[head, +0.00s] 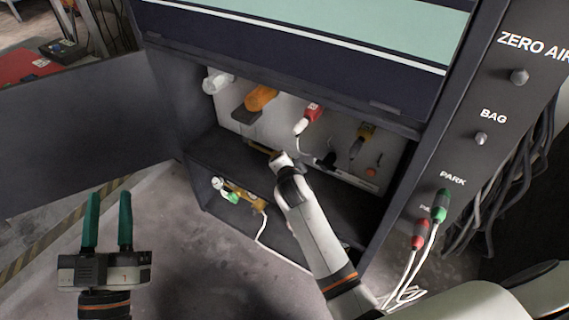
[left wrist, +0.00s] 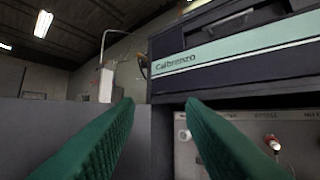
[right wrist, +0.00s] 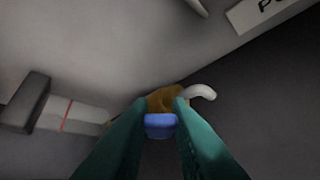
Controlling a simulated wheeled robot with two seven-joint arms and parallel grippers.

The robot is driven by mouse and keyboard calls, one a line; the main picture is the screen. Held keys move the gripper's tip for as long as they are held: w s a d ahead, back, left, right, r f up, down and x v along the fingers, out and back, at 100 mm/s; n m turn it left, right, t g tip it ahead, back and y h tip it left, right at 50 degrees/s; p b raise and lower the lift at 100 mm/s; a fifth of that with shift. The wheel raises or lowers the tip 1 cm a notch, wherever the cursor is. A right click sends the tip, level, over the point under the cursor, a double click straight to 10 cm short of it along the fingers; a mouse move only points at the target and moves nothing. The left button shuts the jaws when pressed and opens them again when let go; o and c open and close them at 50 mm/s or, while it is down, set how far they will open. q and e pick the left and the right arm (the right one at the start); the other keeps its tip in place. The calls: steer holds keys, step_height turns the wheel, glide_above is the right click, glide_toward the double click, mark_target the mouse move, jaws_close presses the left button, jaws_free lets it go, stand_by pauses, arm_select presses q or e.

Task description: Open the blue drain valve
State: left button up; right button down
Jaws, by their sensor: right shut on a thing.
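In the right wrist view, the blue valve handle (right wrist: 160,126) sits between the fingertips of my right gripper (right wrist: 160,118), which is shut on it. A brass-coloured valve body (right wrist: 163,101) shows just behind the handle, with a short white curved piece (right wrist: 201,92) beside it. In the head view my right arm reaches into the open cabinet; its fingers, the blue handle and the valve are hidden there. My left gripper (head: 108,222) is open and empty, apart from the cabinet at lower left; its spread fingers also show in the left wrist view (left wrist: 160,125).
The cabinet door (head: 85,125) stands open to the left. A small green-and-white item (head: 226,191) sits low inside. Red and green plugs (head: 440,207) with cables are at right.

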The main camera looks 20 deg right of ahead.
steer(key=shift+s+d+f+m+t+b, duration=0.15)
steer(key=shift+s+f+m+t+b, duration=0.1)
steer(key=shift+f+m+t+b, duration=0.25)
arm_select(q)
steer(key=s+r+t, duration=0.1)
steer(key=r, duration=0.1)
steer(key=s+r+t+h, duration=0.1)
steer(key=s+r+t, duration=0.1)
steer(key=shift+a+t, duration=0.1)
steer(key=shift+t, duration=0.2)
arm_select(e)
steer(key=shift+r, duration=0.15)
steer(key=c, duration=1.3)
jaws_free()
steer(key=shift+c, duration=0.2)
